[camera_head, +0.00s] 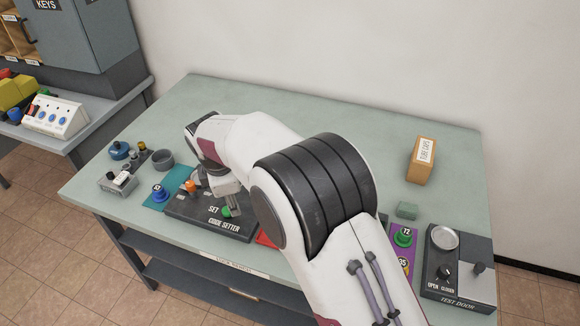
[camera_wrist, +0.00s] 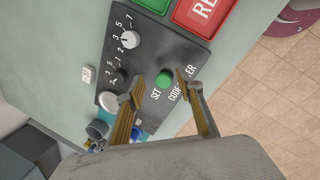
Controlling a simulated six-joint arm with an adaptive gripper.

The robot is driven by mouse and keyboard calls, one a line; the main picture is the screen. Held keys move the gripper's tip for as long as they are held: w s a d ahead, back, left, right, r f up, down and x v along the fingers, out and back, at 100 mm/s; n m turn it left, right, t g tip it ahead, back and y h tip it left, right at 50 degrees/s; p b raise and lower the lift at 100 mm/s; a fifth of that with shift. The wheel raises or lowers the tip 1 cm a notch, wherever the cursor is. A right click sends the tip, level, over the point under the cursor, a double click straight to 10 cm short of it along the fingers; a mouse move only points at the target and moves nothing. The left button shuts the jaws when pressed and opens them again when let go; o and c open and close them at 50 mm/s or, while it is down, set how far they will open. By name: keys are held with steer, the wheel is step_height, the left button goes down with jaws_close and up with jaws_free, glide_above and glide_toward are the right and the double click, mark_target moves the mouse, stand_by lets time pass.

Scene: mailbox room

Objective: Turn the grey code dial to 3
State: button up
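The code setter (camera_head: 195,214) is a dark panel at the front of the table; it also shows in the wrist view (camera_wrist: 150,52). There, a light grey dial (camera_wrist: 130,40) sits among the numbers 1, 3, 5 and 7. I cannot tell which number it points to. A green button (camera_wrist: 165,78) stands near the word SET. My gripper (camera_wrist: 162,77) is open and empty, its fingers either side of the green button in this view, away from the grey dial. My arm hides part of the panel in the head view.
A red plate (camera_wrist: 203,14) and a green plate (camera_wrist: 154,4) lie beside the panel. A blue knob (camera_head: 161,191) and a grey bowl (camera_head: 162,159) stand to the left. The test door box (camera_head: 453,290) is at the right. The table's back is mostly clear.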

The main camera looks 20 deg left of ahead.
steer(key=m, duration=0.1)
steer(key=s+m, duration=0.2)
steer(key=shift+d+r+m+g+y, duration=0.3)
steer(key=shift+d+r+m+g, duration=0.05)
steer(key=shift+m+g, duration=0.05)
steer(key=s+d+r+m+t+y, duration=0.1)
steer(key=d+r+m+y, duration=0.4)
steer(key=d+r+m, duration=1.1)
steer(key=shift+s+r+m+t, duration=0.2)
steer(key=shift+r+m+t, duration=0.1)
steer(key=shift+r+m, duration=1.15)
steer(key=shift+d+r, duration=0.1)
